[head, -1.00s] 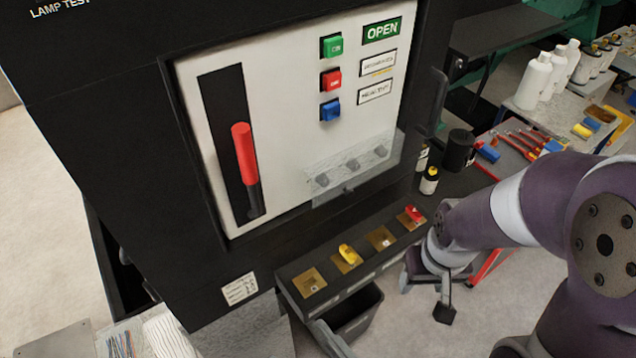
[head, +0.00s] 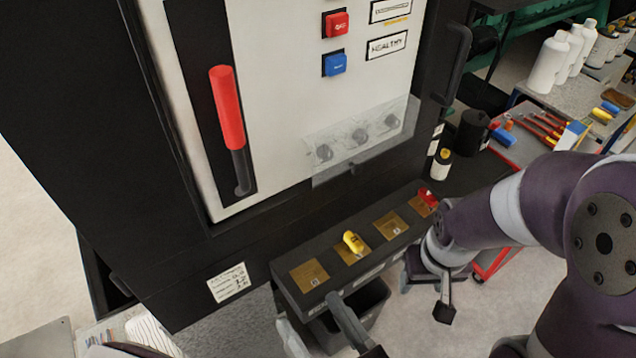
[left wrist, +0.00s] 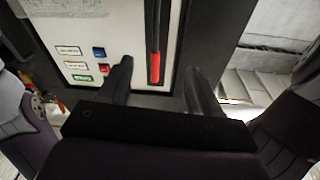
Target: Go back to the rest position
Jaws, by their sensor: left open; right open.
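My left gripper (head: 308,310) shows at the bottom middle of the head view. Its two fingers are apart with nothing between them, in front of the black shelf below the panel. The left wrist view also shows its fingers (left wrist: 158,72) open and empty, facing the white panel. My right gripper (head: 425,298) hangs open and empty at the right end of the shelf, above the floor. The right forearm crosses the right side of the head view.
The cabinet panel (head: 275,120) carries a red-handled lever (head: 227,105), buttons and a clear cover (head: 362,140). The shelf (head: 330,268) has brass pads with a yellow piece (head: 353,242) and a red piece (head: 428,197). A black bin (head: 365,300) hangs below. A tool table stands right.

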